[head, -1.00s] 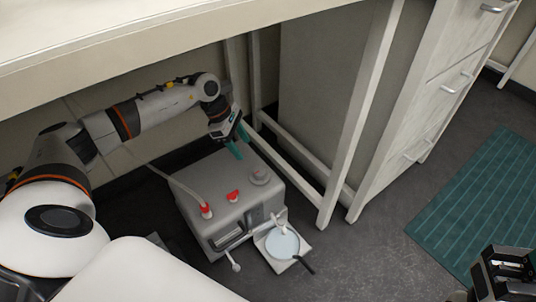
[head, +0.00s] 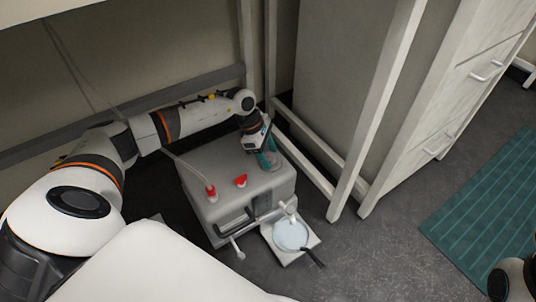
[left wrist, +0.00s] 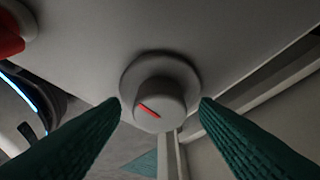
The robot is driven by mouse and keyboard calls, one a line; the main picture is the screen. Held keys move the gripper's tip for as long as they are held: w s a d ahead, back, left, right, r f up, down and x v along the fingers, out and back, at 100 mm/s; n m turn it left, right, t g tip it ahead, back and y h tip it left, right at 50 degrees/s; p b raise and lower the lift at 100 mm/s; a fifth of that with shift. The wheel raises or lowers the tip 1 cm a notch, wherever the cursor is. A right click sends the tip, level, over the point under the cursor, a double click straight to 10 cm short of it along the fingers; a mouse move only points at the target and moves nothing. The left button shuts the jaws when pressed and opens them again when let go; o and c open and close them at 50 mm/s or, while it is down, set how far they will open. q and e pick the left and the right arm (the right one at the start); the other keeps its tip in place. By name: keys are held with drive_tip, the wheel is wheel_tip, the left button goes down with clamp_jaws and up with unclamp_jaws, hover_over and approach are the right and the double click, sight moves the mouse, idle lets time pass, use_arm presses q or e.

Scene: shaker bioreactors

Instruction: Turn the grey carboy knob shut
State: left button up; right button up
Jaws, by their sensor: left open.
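The grey carboy (head: 215,165) is a box-shaped container on the floor under the bench. Its grey knob (left wrist: 160,92) is round, with a red mark slanting from upper left to lower right in the left wrist view. My left gripper (head: 269,160) is at the knob, over the carboy's far right top corner. It is open, and its two green fingers (left wrist: 160,104) show on either side of the knob with small gaps. In the head view the fingers largely hide the knob. My right gripper is not in view.
A red knob (head: 241,181) and a red-capped port with a hose (head: 211,192) are on the carboy top. A white tray with a round pale disc (head: 291,235) stands in front. White bench legs (head: 375,110) stand close on the right. A green mat (head: 490,215) lies farther right.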

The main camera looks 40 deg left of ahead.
use_arm(q)
drive_tip(key=c, duration=1)
